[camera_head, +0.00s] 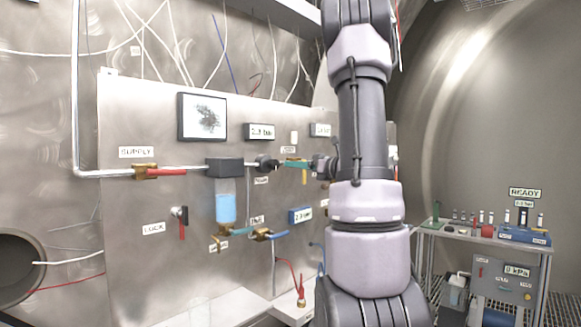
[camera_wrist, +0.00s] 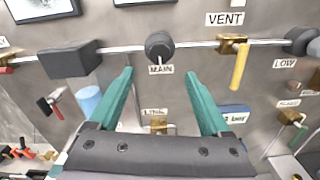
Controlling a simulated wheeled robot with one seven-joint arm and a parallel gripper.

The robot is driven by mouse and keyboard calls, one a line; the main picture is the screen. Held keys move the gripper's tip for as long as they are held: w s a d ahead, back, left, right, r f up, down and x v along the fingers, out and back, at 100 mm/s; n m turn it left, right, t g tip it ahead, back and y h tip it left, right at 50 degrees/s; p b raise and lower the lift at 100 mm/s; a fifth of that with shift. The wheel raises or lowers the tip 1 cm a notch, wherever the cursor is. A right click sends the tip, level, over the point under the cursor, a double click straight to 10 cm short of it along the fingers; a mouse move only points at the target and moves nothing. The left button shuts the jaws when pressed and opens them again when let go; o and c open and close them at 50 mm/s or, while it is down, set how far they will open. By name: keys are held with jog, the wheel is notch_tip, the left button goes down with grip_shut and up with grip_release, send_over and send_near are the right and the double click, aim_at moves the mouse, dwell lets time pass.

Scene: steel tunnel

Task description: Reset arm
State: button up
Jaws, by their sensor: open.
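My gripper (camera_wrist: 158,75) is open, with its two teal fingers spread and nothing between the tips. In the wrist view the tips point at the panel just below the black MAIN knob (camera_wrist: 159,45), which sits between and beyond them. In the head view my gripper (camera_head: 298,163) shows teal at the panel (camera_head: 130,240), right of the black knob (camera_head: 266,162). I cannot tell whether the fingers touch anything. My arm rises in the middle of the head view and hides the panel's right part.
A white ledge (camera_head: 215,312) lies below. A bench (camera_head: 460,236) with small items stands right.

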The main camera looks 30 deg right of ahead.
jog(key=shift+s, duration=0.25)
dwell(0.3)
jog(key=s+a+n+g+y, duration=0.1)
jog(key=s+a+n+g, duration=0.3)
jog(key=a, duration=0.3)
jog(key=s+a+f+n+g+y, duration=0.1)
jog(key=s+a+n+g, duration=0.1)
jog(key=s+a+n, duration=0.5)
jog(key=s+a+n+g+y, duration=0.1)
jog(key=s+a+n+g, duration=0.2)
jog(key=a, duration=0.5)
jog(key=s+f+n+h, duration=0.2)
jog(key=s+n+h, duration=0.5)
jog(key=s+n, duration=0.4)
jog(key=n, duration=0.4)
jog(key=shift+s+a+f+n+g, duration=0.15)
jog(key=shift+a+f+n+g, duration=0.1)
jog(key=shift+n+g, duration=0.15)
